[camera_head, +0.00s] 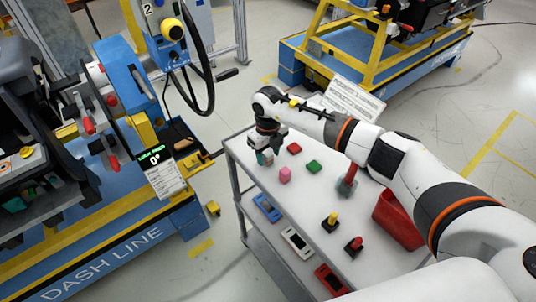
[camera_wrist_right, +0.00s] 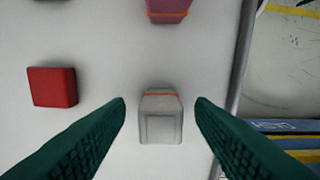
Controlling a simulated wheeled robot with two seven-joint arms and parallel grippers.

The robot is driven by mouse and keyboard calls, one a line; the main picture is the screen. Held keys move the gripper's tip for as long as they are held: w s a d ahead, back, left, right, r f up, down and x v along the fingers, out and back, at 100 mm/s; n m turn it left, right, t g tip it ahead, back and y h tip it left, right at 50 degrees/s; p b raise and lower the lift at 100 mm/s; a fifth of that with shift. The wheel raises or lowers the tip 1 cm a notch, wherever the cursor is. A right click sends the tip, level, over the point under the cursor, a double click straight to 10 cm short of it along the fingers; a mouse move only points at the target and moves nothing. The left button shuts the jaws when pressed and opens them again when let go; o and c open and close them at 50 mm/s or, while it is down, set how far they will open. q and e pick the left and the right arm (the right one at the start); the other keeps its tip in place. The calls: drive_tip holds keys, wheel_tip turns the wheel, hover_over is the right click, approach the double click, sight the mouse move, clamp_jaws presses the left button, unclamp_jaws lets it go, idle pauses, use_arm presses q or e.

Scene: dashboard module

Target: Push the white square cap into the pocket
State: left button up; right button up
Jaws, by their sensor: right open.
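The white square cap (camera_wrist_right: 160,118) stands on the table top in the right wrist view, with a thin orange line near its far edge. My right gripper (camera_wrist_right: 160,104) is open, with one green finger on each side of the cap and visible gaps between. In the head view my right gripper (camera_head: 266,154) points down at the table's far left corner, and it largely hides the cap. The dark dashboard module (camera_head: 22,120) is at the far left of the head view. I cannot make out the pocket in it. My left gripper is not in view.
On the table (camera_head: 240,160) are a red block (camera_head: 294,148), a pink block (camera_head: 285,174), a green block (camera_head: 313,167), several knobbed parts and a red bin (camera_head: 398,220). A sign (camera_head: 352,100) stands behind. A floor gap separates table and dash line.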

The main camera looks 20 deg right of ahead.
drive_tip(key=c, duration=1)
drive_tip(key=shift+c, duration=0.2)
